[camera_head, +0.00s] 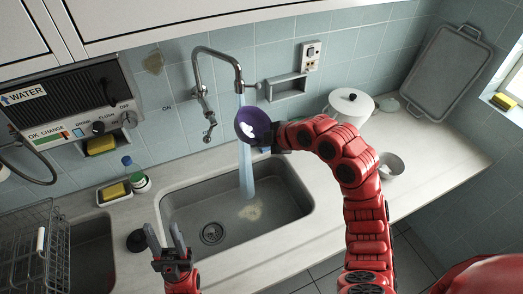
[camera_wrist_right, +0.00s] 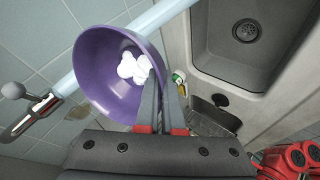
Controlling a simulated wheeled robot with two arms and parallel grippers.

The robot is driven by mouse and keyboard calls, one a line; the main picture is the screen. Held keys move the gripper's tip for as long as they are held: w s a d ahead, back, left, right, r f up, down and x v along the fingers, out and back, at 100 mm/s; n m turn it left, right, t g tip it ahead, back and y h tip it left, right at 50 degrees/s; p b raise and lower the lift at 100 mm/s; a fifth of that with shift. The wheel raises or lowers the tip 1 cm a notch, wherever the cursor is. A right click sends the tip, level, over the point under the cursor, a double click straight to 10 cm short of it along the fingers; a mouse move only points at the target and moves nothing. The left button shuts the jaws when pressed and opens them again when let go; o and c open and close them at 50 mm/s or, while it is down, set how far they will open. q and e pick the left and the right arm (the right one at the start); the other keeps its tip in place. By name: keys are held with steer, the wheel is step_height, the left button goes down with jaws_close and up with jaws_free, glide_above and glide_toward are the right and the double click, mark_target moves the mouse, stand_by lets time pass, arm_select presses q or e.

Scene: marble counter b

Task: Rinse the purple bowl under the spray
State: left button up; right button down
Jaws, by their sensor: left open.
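The purple bowl (camera_head: 263,121) is tilted on its side at the tap's water stream (camera_head: 246,175), with its opening toward the head camera. White foam-like lumps (camera_wrist_right: 134,68) sit inside it. My right gripper (camera_wrist_right: 162,108) is shut on the rim of the bowl (camera_wrist_right: 95,75). The stream (camera_wrist_right: 62,85) shows on both sides of the bowl, passing behind it in the wrist view; I cannot tell whether it touches the bowl. The curved tap (camera_head: 218,54) stands behind the sink (camera_head: 285,210). My left gripper (camera_head: 168,240) is open and empty at the sink's front left.
A wire rack (camera_head: 38,245) is at far left. A white pot (camera_head: 349,106) and a small grey bowl (camera_head: 391,163) are on the right counter.

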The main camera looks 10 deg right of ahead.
mark_target(251, 132)
steer(key=shift+w+a+f+b, duration=0.15)
steer(key=shift+w+f+b, duration=0.1)
steer(key=shift+w+b, duration=0.6)
steer(key=shift+w+a+f+b, duration=0.2)
steer(key=shift+w+b, duration=0.55)
steer(key=shift+b, duration=0.15)
steer(key=shift+w+a+f+b, duration=0.15)
steer(key=shift+w+f+b, duration=0.1)
steer(key=shift+w+b, duration=0.6)
steer(key=shift+w+a+r+b, duration=0.1)
steer(key=shift+w+b, duration=0.3)
steer(key=shift+b, duration=0.2)
steer(key=shift+w+d+b, duration=0.1)
steer(key=shift+d+b, duration=0.45)
steer(key=shift+b, duration=0.2)
steer(key=shift+r, duration=0.1)
